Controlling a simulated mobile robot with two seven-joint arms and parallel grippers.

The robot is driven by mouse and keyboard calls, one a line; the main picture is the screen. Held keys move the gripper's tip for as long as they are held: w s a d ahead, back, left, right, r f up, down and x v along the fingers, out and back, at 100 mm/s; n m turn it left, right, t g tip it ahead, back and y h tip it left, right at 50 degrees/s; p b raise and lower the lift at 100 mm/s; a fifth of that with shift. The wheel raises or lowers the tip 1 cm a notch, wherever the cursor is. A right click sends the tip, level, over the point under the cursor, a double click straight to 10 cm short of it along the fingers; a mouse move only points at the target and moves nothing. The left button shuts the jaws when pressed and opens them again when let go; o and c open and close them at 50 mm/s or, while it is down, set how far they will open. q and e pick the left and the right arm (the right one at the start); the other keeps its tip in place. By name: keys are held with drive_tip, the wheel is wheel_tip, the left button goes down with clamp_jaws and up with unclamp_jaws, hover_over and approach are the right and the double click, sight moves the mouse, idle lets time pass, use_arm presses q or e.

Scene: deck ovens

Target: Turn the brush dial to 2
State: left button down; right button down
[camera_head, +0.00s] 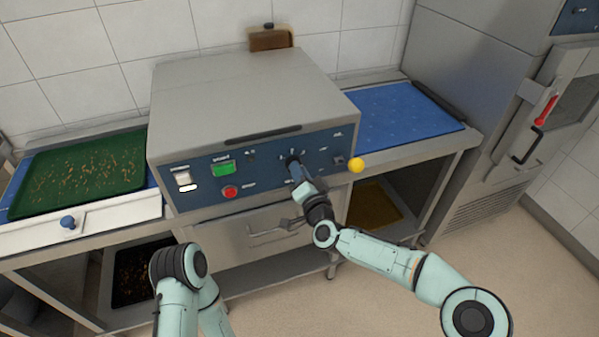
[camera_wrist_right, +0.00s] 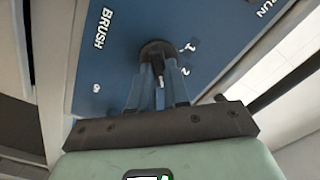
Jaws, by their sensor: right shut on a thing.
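The dark brush dial (camera_head: 292,160) is on the blue control panel of the grey machine, right of the green and red buttons. My right gripper (camera_head: 298,183) reaches up to it from below and is shut on it. In the right wrist view, the fingers (camera_wrist_right: 156,88) grip the black dial (camera_wrist_right: 154,50). The word BRUSH is printed to its left, and the digits 1 and 2 to its right. A pale mark shows by the fingers, below the 2; the exact setting cannot be told. My left arm shows at lower left, but its gripper is not in view.
A drawer handle (camera_head: 268,232) sits below. A green tray (camera_head: 84,176) lies left; a blue mat (camera_head: 400,112) lies right.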

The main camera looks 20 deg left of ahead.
drive_tip(key=shift+a+r+n+b, duration=0.1)
drive_tip(key=shift+n+b, duration=2.65)
drive_tip(key=shift+n, duration=2.15)
drive_tip(key=c, duration=1.1)
unclamp_jaws()
drive_tip(key=shift+s, duration=0.15)
